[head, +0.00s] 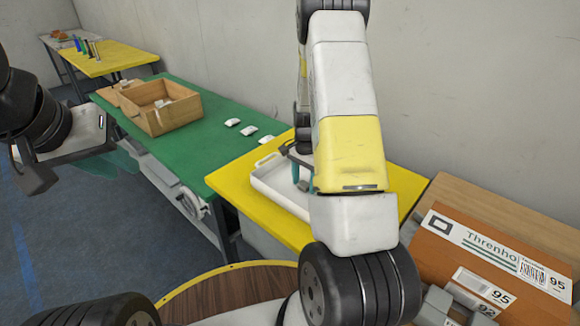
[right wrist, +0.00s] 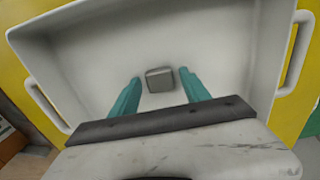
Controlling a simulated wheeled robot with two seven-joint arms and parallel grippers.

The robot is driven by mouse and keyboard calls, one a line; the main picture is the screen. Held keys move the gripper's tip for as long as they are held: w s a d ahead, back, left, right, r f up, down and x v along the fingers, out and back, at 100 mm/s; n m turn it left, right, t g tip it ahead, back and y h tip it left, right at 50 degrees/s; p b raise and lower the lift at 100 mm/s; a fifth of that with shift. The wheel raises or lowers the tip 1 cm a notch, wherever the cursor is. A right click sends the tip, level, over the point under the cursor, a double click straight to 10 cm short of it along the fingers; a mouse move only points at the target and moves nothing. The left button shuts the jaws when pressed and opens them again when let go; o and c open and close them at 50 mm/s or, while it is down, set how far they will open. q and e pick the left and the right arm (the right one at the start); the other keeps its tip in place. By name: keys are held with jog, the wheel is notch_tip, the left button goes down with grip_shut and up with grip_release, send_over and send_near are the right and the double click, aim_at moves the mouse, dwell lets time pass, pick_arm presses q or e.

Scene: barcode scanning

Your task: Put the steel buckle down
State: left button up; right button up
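The steel buckle (right wrist: 160,79), a small grey block, appears on the floor of the white tray (right wrist: 222,40) in the right wrist view. My right gripper (right wrist: 160,86) is over the tray with its teal fingers apart, one on each side of the buckle in the picture. A gap shows between the buckle and each finger. In the head view my right arm hides much of the tray (head: 268,190) and most of the right gripper. My left gripper (head: 112,162) is at the left, away from the tray; its finger opening is unclear.
The tray stands on a yellow table (head: 232,184). Beside it, a green table (head: 215,108) holds a wooden box (head: 178,120) and several small white items (head: 249,130). A cardboard box with labels (head: 480,265) is at the right. A wall runs behind.

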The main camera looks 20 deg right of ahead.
aim_at(304, 184)
jog(key=shift+r, duration=0.1)
notch_tip(304, 184, up, 12)
jog(key=s+a+r+n+t+y, duration=0.1)
jog(key=s+a+r+n+t, duration=0.15)
jog(key=s+a+r, duration=0.4)
jog(key=s+a+r+n+t+y, duration=0.1)
jog(key=s+r+n, duration=0.25)
jog(key=r, duration=0.55)
jog(key=s+a+r+n+t, duration=0.1)
jog(key=s+a+r+n, duration=0.1)
jog(key=s, duration=0.4)
jog(key=s+a+r+n+t, duration=0.1)
jog(key=s+a+r+n, duration=0.2)
jog(key=s, duration=0.4)
jog(key=shift+n+t, duration=0.35)
jog(key=shift+n, duration=0.45)
jog(key=shift+s+a+r, duration=0.1)
